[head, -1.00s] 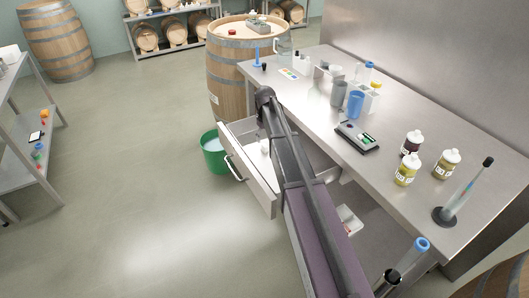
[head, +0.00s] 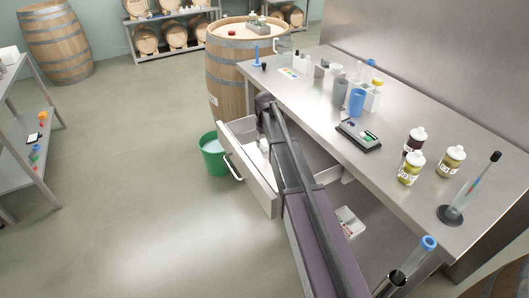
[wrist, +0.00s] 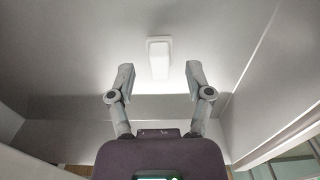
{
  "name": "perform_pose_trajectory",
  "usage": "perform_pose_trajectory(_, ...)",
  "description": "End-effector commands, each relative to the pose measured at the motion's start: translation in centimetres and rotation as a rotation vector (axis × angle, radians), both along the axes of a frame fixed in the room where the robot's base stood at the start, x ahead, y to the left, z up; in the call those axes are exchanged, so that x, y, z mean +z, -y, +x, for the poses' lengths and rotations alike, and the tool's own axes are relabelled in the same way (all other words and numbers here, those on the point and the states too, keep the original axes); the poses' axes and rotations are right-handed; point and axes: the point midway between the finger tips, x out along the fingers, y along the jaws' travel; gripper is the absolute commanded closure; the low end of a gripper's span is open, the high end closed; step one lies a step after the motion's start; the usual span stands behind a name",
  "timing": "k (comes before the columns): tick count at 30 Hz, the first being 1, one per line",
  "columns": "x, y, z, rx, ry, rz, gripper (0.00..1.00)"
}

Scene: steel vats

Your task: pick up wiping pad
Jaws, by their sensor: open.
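The wiping pad (wrist: 158,58) shows in the wrist view as a small white block on the grey drawer floor. In the head view a small white patch (head: 264,145) inside the open drawer (head: 248,178) seems to be it, partly hidden by my arm. My gripper (wrist: 160,78) is open and empty, with its two fingers apart. In the wrist view the pad appears between and just beyond the fingertips, and nothing shows touching it. In the head view my gripper points down into the drawer and its fingers are mostly hidden.
Drawer walls stand close on both sides in the wrist view.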

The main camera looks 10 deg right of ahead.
Motion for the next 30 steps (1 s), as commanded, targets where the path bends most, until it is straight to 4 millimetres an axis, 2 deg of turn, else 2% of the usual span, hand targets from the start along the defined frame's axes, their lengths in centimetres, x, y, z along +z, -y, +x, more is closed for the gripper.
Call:
perform_pose_trajectory(3,-1.3,0.0,0.0,0.0,0.0,0.0,0.34)
perform_pose_trajectory(9,-2.0,0.0,0.0,0.0,0.0,0.0,0.34)
perform_pose_trajectory(28,-1.9,0.0,0.0,0.0,0.0,0.0,0.34)
perform_pose_trajectory(29,-1.9,0.0,0.0,0.0,0.0,0.0,0.4)
perform_pose_trajectory(30,-1.9,0.0,0.0,0.0,0.0,0.0,0.52)
